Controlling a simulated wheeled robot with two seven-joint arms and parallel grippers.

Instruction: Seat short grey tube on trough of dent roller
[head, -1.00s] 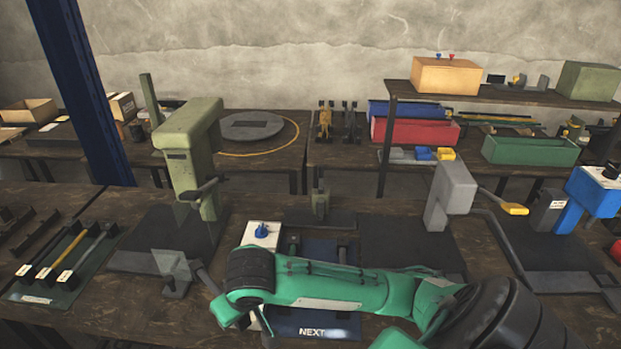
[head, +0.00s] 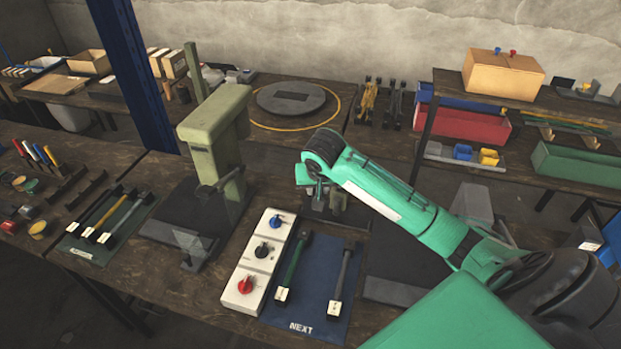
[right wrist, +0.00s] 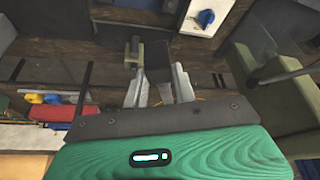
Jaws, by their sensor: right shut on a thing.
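My right gripper (head: 316,188) is at the back of the near bench, at a small olive fixture (head: 340,204) that it partly covers. This fixture may be the dent roller; its trough cannot be made out. In the right wrist view the pale fingers (right wrist: 158,90) close around a dark grey piece (right wrist: 157,62), which looks like the short grey tube; its edges are unclear. The small olive fixture (right wrist: 134,48) shows just left of it. Whether the piece touches the fixture cannot be told. My left gripper is not in view.
A tall olive press (head: 215,135) stands left of my right gripper. A white panel with knobs (head: 259,260) and a blue NEXT mat (head: 312,308) with a green and a grey labelled rod lie in front. A grey press (head: 474,202) stands right, behind my arm.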

